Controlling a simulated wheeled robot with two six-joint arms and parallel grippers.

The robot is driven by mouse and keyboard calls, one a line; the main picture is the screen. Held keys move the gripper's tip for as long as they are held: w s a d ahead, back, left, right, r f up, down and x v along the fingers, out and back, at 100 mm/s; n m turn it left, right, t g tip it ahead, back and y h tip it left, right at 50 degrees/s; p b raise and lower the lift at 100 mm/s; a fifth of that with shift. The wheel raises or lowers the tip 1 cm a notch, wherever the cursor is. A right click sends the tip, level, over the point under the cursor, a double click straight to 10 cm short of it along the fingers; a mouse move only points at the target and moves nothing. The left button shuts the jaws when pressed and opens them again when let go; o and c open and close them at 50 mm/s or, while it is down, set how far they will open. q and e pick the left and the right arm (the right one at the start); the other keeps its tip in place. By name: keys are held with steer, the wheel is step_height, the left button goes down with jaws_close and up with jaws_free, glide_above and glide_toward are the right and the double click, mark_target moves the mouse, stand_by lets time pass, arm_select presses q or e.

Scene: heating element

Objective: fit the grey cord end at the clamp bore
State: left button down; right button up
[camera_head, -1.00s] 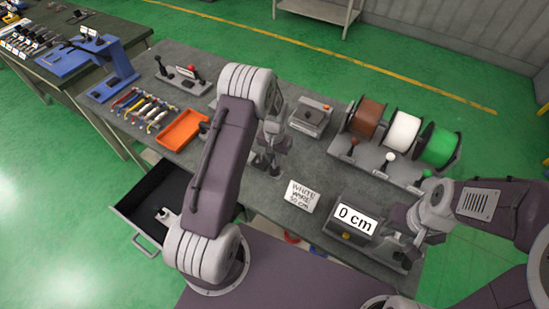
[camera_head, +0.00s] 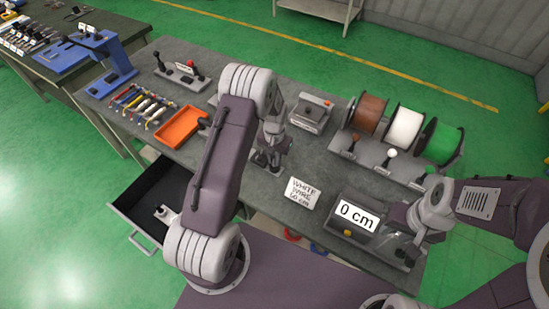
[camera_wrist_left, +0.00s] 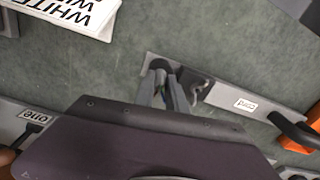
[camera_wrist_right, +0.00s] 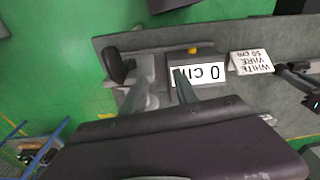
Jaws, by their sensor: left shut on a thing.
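My left gripper (camera_head: 266,160) is low over the middle of the table. In the left wrist view its fingers (camera_wrist_left: 168,88) are close together and shut on a small dark grey piece (camera_wrist_left: 161,66), which they mostly hide. I cannot tell for sure that this is the grey cord end. A small grey metal fixture (camera_wrist_left: 203,88) with a dark curved part lies right beside the fingertips; I cannot make out the clamp bore. My right gripper (camera_head: 405,245) is by the "0 cm" box (camera_head: 358,217). Its fingers (camera_wrist_right: 160,92) are apart, with nothing seen between them.
A "WHITE WIRE 50 cm" sign (camera_head: 303,192) stands left of the box. Brown, white and green spools (camera_head: 403,131) stand at the right back. An orange tray (camera_head: 180,127), several coloured tools (camera_head: 143,103) and an open drawer (camera_head: 150,205) are at the left.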

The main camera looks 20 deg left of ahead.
arm_select(q)
steer(key=shift+f, duration=0.2)
steer(key=c, duration=1.3)
jaws_free()
step_height(320, 180, up, 9)
steer(key=shift+r+b, duration=0.1)
steer(key=shift+b, duration=0.75)
